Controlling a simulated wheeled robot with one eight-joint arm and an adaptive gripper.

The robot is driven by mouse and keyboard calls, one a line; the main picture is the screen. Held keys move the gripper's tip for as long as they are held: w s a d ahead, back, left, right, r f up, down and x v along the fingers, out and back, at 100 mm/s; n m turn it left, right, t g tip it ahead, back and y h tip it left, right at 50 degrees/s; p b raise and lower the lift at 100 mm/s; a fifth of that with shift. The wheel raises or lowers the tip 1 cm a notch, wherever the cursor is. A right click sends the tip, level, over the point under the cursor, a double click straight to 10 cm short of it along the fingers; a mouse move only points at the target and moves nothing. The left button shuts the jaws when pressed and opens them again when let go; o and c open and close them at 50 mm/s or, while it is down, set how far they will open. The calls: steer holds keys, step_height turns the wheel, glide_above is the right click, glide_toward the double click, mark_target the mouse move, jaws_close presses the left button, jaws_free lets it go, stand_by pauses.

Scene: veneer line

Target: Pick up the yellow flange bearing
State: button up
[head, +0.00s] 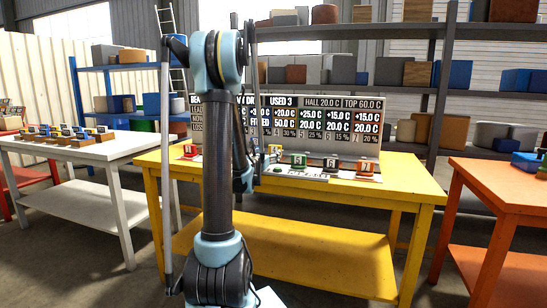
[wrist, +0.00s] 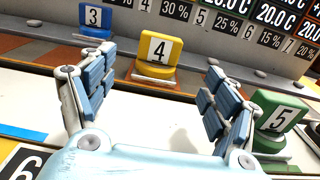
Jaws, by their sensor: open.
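The yellow flange bearing (wrist: 157,55) shows in the wrist view as a yellow upright piece on a yellow base, with a white plate marked 4. It stands upright at top centre, beyond my fingertips and roughly between them. My gripper (wrist: 160,95) is open, with blue-padded fingers spread left and right and nothing between them. It is apart from the yellow piece.
A blue piece marked 3 (wrist: 95,20) stands to the left and a green piece marked 5 (wrist: 279,120) close by the right finger. An orange piece marked 7 (head: 367,167) stands farther right on the yellow table (head: 410,180). A display board (head: 320,120) rises behind them.

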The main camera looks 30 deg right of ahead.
mark_target(274, 149)
steer(key=x, duration=1.1)
steer(key=shift+w+d, duration=0.3)
steer(key=c, duration=1.5)
steer(key=shift+r, duration=0.1)
